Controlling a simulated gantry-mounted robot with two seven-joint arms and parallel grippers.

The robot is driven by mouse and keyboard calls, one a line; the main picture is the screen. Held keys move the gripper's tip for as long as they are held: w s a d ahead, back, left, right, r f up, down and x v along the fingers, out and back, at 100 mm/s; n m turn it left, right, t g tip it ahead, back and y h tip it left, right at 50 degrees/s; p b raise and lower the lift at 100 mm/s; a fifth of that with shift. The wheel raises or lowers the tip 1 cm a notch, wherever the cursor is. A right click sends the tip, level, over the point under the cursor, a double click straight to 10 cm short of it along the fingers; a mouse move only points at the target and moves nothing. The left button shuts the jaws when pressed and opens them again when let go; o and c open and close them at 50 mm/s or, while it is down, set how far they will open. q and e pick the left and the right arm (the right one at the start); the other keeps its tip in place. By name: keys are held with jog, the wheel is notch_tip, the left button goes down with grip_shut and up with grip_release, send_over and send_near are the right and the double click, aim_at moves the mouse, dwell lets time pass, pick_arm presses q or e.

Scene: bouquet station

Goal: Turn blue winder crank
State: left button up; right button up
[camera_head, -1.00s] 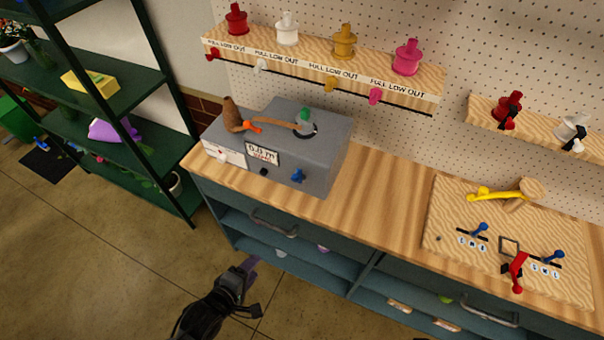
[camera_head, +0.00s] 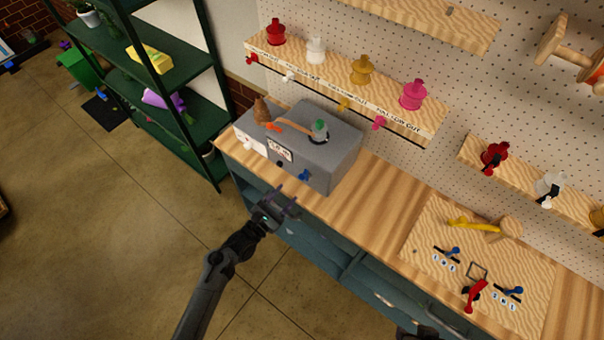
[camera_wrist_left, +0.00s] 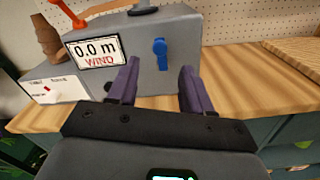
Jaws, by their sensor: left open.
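The grey winder box (camera_head: 340,172) stands on the wooden counter, with a brown cone of twine (camera_head: 262,110) at its left end. The blue crank (camera_head: 304,175) sits on its front face. In the left wrist view the blue crank (camera_wrist_left: 160,52) shows upright, beside a sign (camera_wrist_left: 95,52) reading "0.0 m WIND". My left gripper (camera_head: 284,200) is open and empty, in front of the box and below the crank. Its purple fingers (camera_wrist_left: 158,85) appear on either side of the crank's line in the wrist view, short of it.
A shelf with coloured spools (camera_head: 362,71) hangs behind the box. A wooden board (camera_head: 430,262) with blue and red levers lies to the right. The counter (camera_head: 355,216) between box and board is clear. Green shelving (camera_head: 190,90) stands at the left.

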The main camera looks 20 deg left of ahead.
aim_at(300, 179)
pick_arm(q)
jog(key=x, duration=0.9)
jog(key=shift+w, duration=0.15)
grip_shut()
jog(key=shift+d, duration=0.1)
